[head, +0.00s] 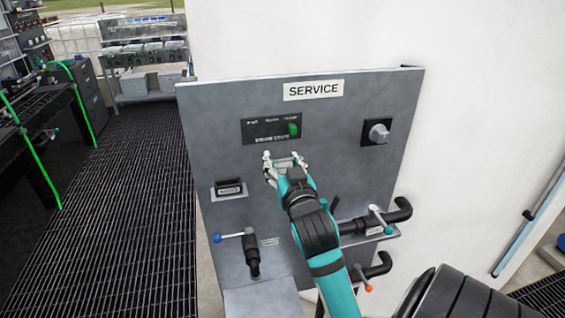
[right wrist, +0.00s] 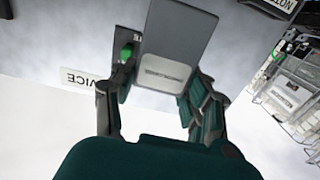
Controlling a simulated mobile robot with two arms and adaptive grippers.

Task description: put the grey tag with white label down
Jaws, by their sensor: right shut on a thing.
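The grey tag with white label (right wrist: 183,35) is between the fingers of my right gripper in the right wrist view (right wrist: 152,92). Its white label (right wrist: 165,72) faces the wrist camera, near the fingertips, and its grey plate extends beyond them. In the head view my right gripper (head: 285,160) is in front of the grey service panel (head: 330,190), just below the dark switch plate (head: 262,131). The tag is hard to make out there. I cannot tell whether it touches the panel. My left gripper is not in view.
A green switch (head: 294,130) and a knob (head: 377,132) are on the panel. A small labelled black holder (head: 229,188) is at its left. Pipes with a blue-ended valve handle (head: 235,236) and a white handle (head: 380,218) stick out below. Grated floor (head: 130,220) lies left.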

